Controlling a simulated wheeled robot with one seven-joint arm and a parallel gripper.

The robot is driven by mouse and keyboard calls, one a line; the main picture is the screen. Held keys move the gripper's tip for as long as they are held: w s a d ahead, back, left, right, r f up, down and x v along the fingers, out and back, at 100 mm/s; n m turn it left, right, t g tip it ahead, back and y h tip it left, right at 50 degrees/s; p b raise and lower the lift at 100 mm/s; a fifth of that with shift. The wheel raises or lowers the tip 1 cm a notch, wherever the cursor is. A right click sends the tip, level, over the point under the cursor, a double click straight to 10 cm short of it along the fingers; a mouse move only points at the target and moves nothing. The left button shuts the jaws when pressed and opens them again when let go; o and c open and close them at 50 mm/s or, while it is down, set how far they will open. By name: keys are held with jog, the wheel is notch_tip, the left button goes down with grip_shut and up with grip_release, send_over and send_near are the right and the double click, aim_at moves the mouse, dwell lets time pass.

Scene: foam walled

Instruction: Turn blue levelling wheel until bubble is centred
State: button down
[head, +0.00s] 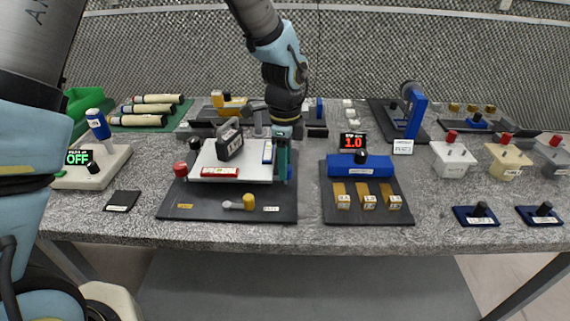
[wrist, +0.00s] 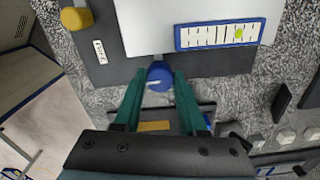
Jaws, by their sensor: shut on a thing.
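The blue levelling wheel (wrist: 160,76) sits at the edge of the white levelling plate (wrist: 145,30). My gripper (wrist: 158,84) has its teal fingers closed on the wheel's sides. In the head view my gripper (head: 284,166) points down at the plate's right side and mostly hides the wheel. The blue-framed bubble vial (wrist: 187,43) lies on the plate, with its yellow-green bubble (wrist: 238,34) off-centre to the right in the wrist view. The blue vial (head: 267,152) also shows in the head view, its bubble too small to tell.
The plate also carries a dark instrument (head: 230,142) and a red vial (head: 220,172). A red wheel (head: 180,169) is at its left. A yellow knob (head: 249,202) stands on the black base (head: 190,209). A blue device with display (head: 352,142) stands to the right.

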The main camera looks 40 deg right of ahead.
jog(key=n+b, duration=0.1)
jog(key=n, duration=0.5)
jog(key=shift+n, duration=0.3)
jog(key=n+b, duration=0.1)
jog(key=n, duration=0.5)
jog(key=shift+s, duration=0.1)
jog(key=shift+n, duration=0.3)
jog(key=shift+c, duration=2.3)
grip_release()
